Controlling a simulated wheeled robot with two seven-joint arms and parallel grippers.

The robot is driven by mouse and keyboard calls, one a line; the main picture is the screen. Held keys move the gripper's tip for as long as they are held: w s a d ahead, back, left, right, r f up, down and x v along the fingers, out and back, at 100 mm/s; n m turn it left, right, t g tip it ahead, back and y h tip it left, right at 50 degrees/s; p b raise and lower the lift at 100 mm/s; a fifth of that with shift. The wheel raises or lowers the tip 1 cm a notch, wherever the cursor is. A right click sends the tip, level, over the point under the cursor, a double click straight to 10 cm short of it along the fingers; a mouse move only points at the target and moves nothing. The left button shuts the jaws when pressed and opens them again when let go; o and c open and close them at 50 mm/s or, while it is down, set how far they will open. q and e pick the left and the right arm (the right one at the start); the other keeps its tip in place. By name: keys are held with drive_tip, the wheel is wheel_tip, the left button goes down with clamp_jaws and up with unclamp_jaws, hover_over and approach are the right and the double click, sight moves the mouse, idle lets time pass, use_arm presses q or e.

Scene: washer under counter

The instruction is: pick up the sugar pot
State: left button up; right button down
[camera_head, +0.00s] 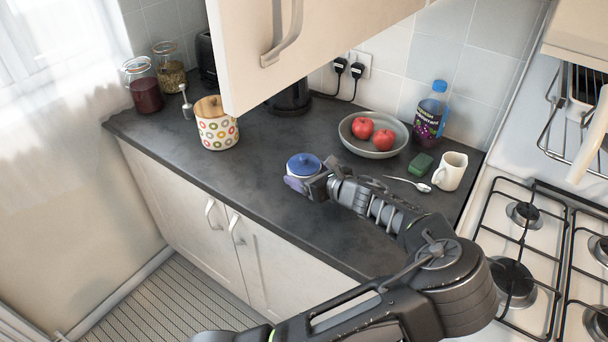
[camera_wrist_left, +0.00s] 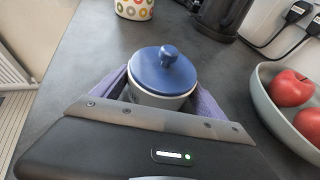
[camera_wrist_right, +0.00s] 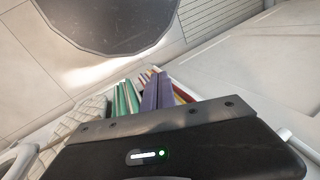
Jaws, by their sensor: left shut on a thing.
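The sugar pot (camera_head: 303,167) is a small white pot with a blue knobbed lid, near the front middle of the dark counter. In the left wrist view the blue lid (camera_wrist_left: 163,72) is on, and the white body shows below it. My left gripper (camera_head: 306,186) is shut on the pot, its purple fingers along both sides of the body. The pot is upright; I cannot tell whether its base touches the counter. My right gripper (camera_wrist_right: 157,92) shows only in the right wrist view, its two purple fingers together with nothing visible between them, away from the pot.
A grey bowl with red apples (camera_head: 373,135), a bottle (camera_head: 430,115), a green sponge (camera_head: 421,164), a spoon (camera_head: 408,184) and a cream jug (camera_head: 450,171) stand right of the pot. A patterned canister (camera_head: 216,126) is left. An open cupboard door (camera_head: 300,45) hangs above. The hob (camera_head: 540,250) is right.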

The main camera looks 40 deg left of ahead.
sight(307, 167)
use_arm(q)
drive_tip(key=shift+c, duration=0.6)
drive_tip(key=shift+r, duration=0.15)
wheel_tip(307, 167, up, 10)
drive_tip(key=shift+f+b, duration=0.1)
drive_tip(key=shift+b, duration=0.3)
drive_tip(key=shift+f, duration=0.1)
